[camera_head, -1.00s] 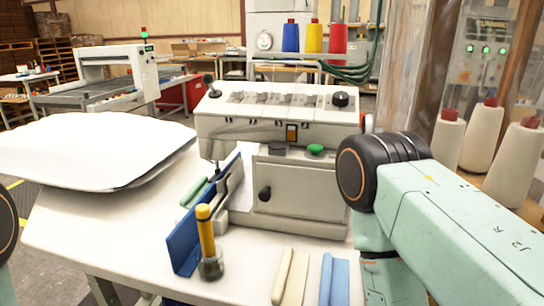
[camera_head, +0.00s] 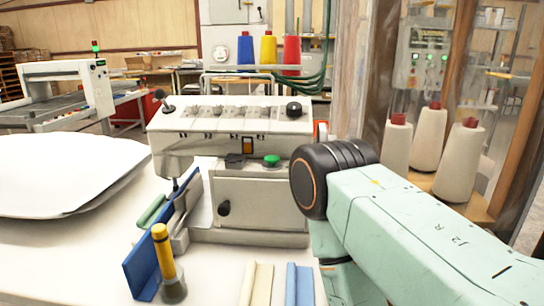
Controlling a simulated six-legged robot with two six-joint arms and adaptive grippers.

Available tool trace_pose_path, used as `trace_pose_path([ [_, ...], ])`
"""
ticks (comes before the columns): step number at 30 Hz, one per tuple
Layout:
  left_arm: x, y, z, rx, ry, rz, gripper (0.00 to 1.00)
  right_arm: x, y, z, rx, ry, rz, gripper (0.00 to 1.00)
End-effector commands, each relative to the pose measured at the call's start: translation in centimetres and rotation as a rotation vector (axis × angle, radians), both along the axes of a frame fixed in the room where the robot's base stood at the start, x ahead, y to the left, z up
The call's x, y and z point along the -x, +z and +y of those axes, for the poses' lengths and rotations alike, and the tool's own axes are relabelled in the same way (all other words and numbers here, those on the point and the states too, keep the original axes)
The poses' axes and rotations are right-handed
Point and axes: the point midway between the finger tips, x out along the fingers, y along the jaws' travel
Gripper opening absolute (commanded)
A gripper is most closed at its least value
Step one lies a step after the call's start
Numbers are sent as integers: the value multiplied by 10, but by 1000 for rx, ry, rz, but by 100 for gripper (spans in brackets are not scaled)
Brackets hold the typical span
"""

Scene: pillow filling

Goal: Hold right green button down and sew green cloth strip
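The sewing machine (camera_head: 232,130) stands in the middle of the white table. The green button (camera_head: 271,161) is on its front, right of a dark button (camera_head: 235,160); nothing touches it. A green cloth strip (camera_head: 152,211) lies by the left side of the blue guide plate (camera_head: 150,255), partly hidden by it. My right arm comes in from the right, with its dark joint beside the machine's right side. Its gripper is out of frame. My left arm and gripper do not show.
A white pillow (camera_head: 68,172) lies on the table (camera_head: 60,265) at the left. A yellow-handled tool (camera_head: 163,250) stands at the front. Cream strips (camera_head: 257,284) and blue strips (camera_head: 299,284) lie to its right. Cream thread cones (camera_head: 428,140) stand at the right.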

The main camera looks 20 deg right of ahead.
Motion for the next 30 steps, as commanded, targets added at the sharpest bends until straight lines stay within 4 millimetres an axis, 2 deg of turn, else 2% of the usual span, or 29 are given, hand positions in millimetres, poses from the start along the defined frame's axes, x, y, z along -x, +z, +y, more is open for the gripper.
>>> trace_pose_path([
  [1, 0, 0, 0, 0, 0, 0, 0, 0, 0, 0, 0, 0, 0, 26],
  [11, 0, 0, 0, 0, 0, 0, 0, 0, 0, 0, 0, 0, 0, 0],
  [30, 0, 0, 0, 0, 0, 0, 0, 0, 0, 0, 0, 0, 0, 0],
])
